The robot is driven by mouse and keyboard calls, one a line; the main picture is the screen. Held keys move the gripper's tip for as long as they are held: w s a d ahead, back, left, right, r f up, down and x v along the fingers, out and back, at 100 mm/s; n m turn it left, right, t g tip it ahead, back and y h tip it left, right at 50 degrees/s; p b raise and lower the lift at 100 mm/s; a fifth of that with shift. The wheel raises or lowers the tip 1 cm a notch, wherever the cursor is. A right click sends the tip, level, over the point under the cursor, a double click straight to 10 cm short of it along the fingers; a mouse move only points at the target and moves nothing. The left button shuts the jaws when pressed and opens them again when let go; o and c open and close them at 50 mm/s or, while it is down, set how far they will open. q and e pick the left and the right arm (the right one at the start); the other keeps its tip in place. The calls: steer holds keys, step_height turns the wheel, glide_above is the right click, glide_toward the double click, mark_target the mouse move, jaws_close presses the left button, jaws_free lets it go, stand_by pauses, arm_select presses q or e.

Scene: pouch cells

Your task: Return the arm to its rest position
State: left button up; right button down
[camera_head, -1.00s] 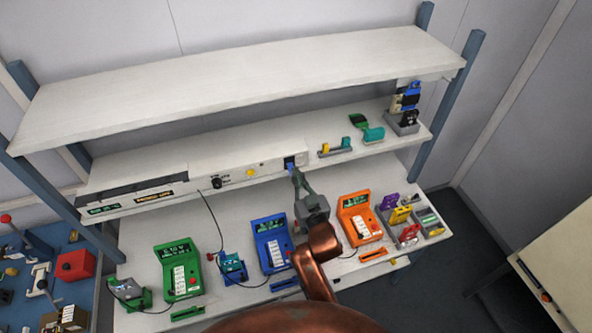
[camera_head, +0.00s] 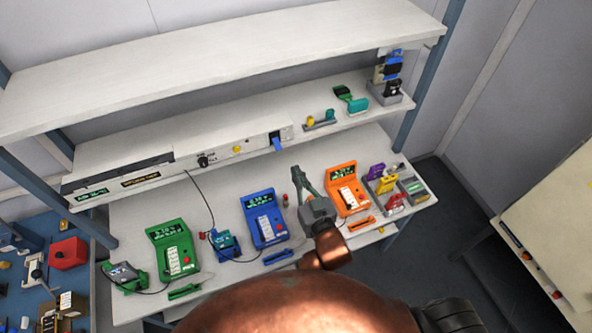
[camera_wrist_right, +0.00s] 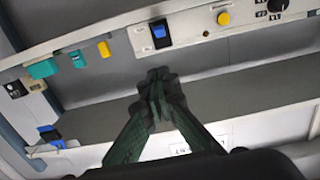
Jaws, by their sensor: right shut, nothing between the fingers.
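My right gripper (camera_head: 305,178) is over the workbench between the blue tester (camera_head: 264,218) and the orange tester (camera_head: 349,190). Its green fingers are together with nothing between them. It also shows in the right wrist view (camera_wrist_right: 157,85), facing the shelf front with the blue rocker switch (camera_wrist_right: 159,34). In the head view this blue switch (camera_head: 277,143) sits on the white power strip, apart from the fingers. My copper-coloured right arm (camera_head: 330,248) reaches in from below. My left gripper is not in view.
A green tester (camera_head: 174,250) stands at the left of the bench. A grey tray (camera_head: 412,187) with coloured pouch cells lies at the right. Shelves (camera_head: 220,60) overhang the bench's back. Small holders (camera_head: 350,98) stand on the lower shelf.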

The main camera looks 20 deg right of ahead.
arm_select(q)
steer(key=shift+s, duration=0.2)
